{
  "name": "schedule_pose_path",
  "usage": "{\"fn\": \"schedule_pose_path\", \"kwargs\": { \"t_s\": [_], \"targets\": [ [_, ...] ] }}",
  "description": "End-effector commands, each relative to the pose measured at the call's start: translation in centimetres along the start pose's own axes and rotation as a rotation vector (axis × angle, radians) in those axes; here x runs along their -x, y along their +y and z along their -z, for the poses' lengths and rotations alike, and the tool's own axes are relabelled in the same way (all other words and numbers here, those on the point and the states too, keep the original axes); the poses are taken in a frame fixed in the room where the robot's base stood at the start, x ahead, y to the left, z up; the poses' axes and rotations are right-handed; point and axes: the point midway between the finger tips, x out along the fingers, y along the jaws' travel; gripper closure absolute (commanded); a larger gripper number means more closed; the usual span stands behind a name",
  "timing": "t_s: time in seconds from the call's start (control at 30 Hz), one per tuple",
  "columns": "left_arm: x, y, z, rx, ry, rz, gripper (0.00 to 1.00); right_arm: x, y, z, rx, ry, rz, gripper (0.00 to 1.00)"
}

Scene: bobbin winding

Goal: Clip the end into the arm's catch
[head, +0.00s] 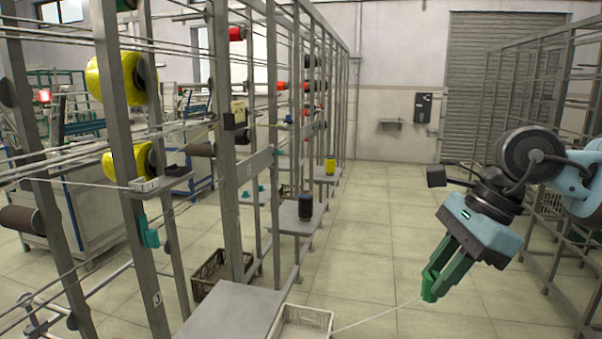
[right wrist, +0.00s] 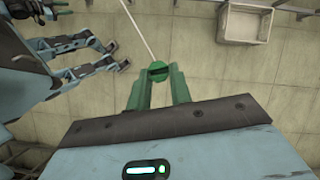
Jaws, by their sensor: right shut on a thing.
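My right gripper (head: 430,285) is at the lower right of the head view, over the open floor, pointing down and to the left. Its green fingers are shut on a small green piece (right wrist: 158,73) at their tips. A pale thread (head: 375,316) runs from the fingertips down and left past a white crate. The thread also shows in the right wrist view (right wrist: 136,30), running up from the tips. The very end of the thread is hidden at the fingers. I cannot tell which part is the arm's catch.
A metal rack with yellow bobbins (head: 110,80) and a grey shelf (head: 232,318) stands at left. The white crate (head: 303,324) sits on the floor beside it; a brown crate (head: 215,276) is behind. Another rack (head: 545,90) is at right. The aisle floor (head: 375,220) is clear.

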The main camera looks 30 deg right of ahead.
Motion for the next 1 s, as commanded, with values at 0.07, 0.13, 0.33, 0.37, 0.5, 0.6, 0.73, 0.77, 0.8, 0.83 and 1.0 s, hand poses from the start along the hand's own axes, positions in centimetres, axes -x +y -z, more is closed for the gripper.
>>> {"fn": "schedule_pose_path", "kwargs": {
  "t_s": [0.07, 0.13, 0.33, 0.37, 0.5, 0.6, 0.73, 0.77, 0.8, 0.83, 1.0],
  "targets": [
    [0.0, 0.0, 0.0, 0.0, -0.001, 0.0, 0.64, -0.8, -0.1, 0.8, 0.038, -0.008, -0.018, 0.98],
    [0.0, 0.0, -0.1, 0.0, -0.001, 0.0, 0.64, -1.6, -0.2, 1.5, 0.077, -0.008, -0.035, 0.98],
    [0.0, 0.0, -0.1, 0.0, -0.002, 0.0, 0.64, -4.2, -0.2, 3.0, 0.191, -0.009, -0.09, 0.98],
    [0.0, 0.0, -0.1, 0.0, -0.002, 0.0, 0.64, -4.1, -0.2, 3.0, 0.193, -0.016, -0.088, 0.98],
    [0.0, 0.0, -0.1, 0.0, -0.002, 0.0, 0.64, -4.3, -0.2, 3.1, 0.207, -0.02, -0.093, 0.98],
    [0.0, 0.0, -0.1, -0.001, -0.002, 0.0, 0.64, -4.6, -0.2, 3.1, 0.218, -0.02, -0.097, 0.98],
    [0.0, -0.1, -0.1, -0.001, -0.002, 0.0, 0.64, -5.4, -0.1, 3.3, 0.251, -0.014, -0.115, 0.98],
    [0.0, -0.1, -0.1, -0.001, -0.002, 0.0, 0.64, -5.6, -0.1, 3.4, 0.264, -0.015, -0.122, 0.98],
    [0.0, -0.1, -0.1, -0.001, -0.002, 0.0, 0.64, -6.2, 0.0, 3.5, 0.289, -0.018, -0.135, 0.98],
    [0.0, -0.1, -0.1, -0.001, -0.002, 0.0, 0.64, -6.7, 0.0, 3.6, 0.31, -0.02, -0.144, 0.98],
    [0.0, -0.1, -0.1, -0.001, -0.002, 0.0, 0.64, -9.7, 0.6, 3.6, 0.465, -0.033, -0.215, 0.98]
  ]
}}
